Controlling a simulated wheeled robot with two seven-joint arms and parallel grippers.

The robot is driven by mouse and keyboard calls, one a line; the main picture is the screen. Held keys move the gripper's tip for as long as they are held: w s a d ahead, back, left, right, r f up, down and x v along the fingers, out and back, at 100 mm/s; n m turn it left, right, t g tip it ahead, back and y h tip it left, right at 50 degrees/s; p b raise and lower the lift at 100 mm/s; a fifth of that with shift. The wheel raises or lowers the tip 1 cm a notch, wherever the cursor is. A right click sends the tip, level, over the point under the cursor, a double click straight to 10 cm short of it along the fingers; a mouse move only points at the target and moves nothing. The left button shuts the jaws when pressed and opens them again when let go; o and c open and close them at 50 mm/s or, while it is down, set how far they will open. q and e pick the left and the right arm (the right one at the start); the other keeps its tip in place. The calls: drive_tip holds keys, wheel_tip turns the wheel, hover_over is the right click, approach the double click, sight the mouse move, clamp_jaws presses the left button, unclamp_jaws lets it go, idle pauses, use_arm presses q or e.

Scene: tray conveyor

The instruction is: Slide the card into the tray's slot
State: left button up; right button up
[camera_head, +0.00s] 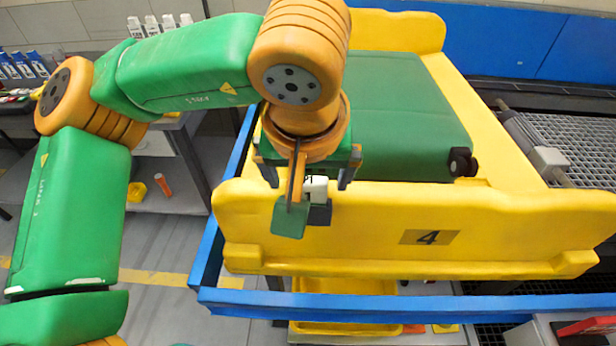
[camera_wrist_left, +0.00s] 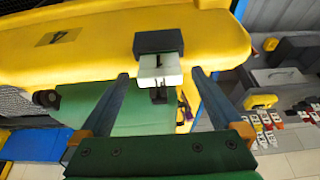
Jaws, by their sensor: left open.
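The tray (camera_head: 350,230) is a large yellow bin with a "4" label on its front wall. A dark slot holder (camera_head: 320,214) sits on that wall, and also shows in the left wrist view (camera_wrist_left: 158,41). The white card (camera_head: 318,185) with a dark mark stands in the holder, its upper part sticking out. In the left wrist view the card (camera_wrist_left: 162,70) appears between the fingertips, apart from both. My left gripper (camera_head: 308,183) is open above the tray wall, its fingers (camera_wrist_left: 160,76) on either side of the card. The card's lower end is hidden in the holder.
A green surface (camera_head: 410,105) fills the tray's inside, with a small black knob (camera_head: 462,162) at the right. A blue rail (camera_head: 420,305) runs along the front and left. A metal grate (camera_head: 575,140) lies to the right. A bench with bottles (camera_head: 160,24) stands behind left.

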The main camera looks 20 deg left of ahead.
use_arm(q)
drive_tip(key=v, duration=0.6)
